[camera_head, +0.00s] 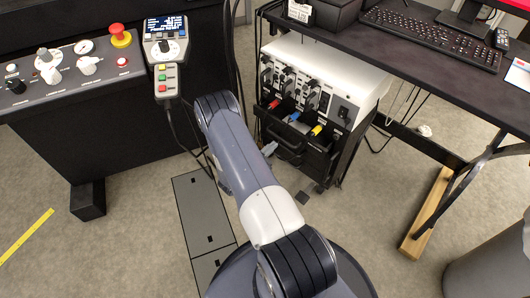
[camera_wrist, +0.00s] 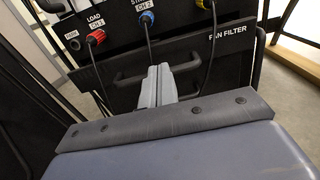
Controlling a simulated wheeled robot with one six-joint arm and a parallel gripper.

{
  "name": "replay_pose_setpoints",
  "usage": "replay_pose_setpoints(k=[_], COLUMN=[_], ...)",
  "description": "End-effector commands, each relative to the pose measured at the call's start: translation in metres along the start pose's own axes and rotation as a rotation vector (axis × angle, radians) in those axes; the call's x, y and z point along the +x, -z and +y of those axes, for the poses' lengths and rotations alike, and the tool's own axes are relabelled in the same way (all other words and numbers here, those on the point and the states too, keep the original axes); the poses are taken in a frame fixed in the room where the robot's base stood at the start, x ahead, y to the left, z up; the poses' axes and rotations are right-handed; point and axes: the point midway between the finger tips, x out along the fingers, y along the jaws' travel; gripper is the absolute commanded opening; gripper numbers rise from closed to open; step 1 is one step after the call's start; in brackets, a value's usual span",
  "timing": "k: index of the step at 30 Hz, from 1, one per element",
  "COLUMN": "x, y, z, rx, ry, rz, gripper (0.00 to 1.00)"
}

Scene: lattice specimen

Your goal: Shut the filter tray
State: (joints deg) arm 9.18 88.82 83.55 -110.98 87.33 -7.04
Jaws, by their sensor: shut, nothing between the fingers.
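The filter tray is a black front panel marked "FAN FILTER" (camera_wrist: 222,50) with a dark bar handle (camera_wrist: 127,80), low on the instrument cabinet. In the head view the tray front (camera_head: 286,138) seems to stand out from the cabinet, though how far I cannot tell. My gripper (camera_wrist: 158,72) is shut and empty, its pale grey fingers together in front of the middle of the handle, hiding part of it. I cannot tell whether they touch. In the head view the gripper (camera_head: 269,148) is at the left of the tray front, partly hidden by my arm.
Red, blue and yellow plugs with black cables (camera_wrist: 148,38) hang in front of the panel. A control console (camera_head: 70,65) with a pendant (camera_head: 166,50) is at the left.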

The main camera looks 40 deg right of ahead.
Motion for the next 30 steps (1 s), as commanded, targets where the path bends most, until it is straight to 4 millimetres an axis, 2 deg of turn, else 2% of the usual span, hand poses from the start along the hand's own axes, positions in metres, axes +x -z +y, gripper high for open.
replay_pose_setpoints(k=[1, 6, 12, 18, 30], x=[0.013, 0.048, 0.077, 0.087, 0.090], y=[0.002, 0.002, 0.001, 0.001, 0.001], z=[-0.001, -0.001, 0.000, 0.000, 0.000], rx=[0.002, 0.001, 0.001, -0.001, -0.001], ry=[0.005, 0.005, 0.002, 0.000, 0.000], rz=[-0.001, -0.001, 0.000, 0.001, 0.001], gripper=[0.00, 0.00, 0.00, 0.00, 0.00])
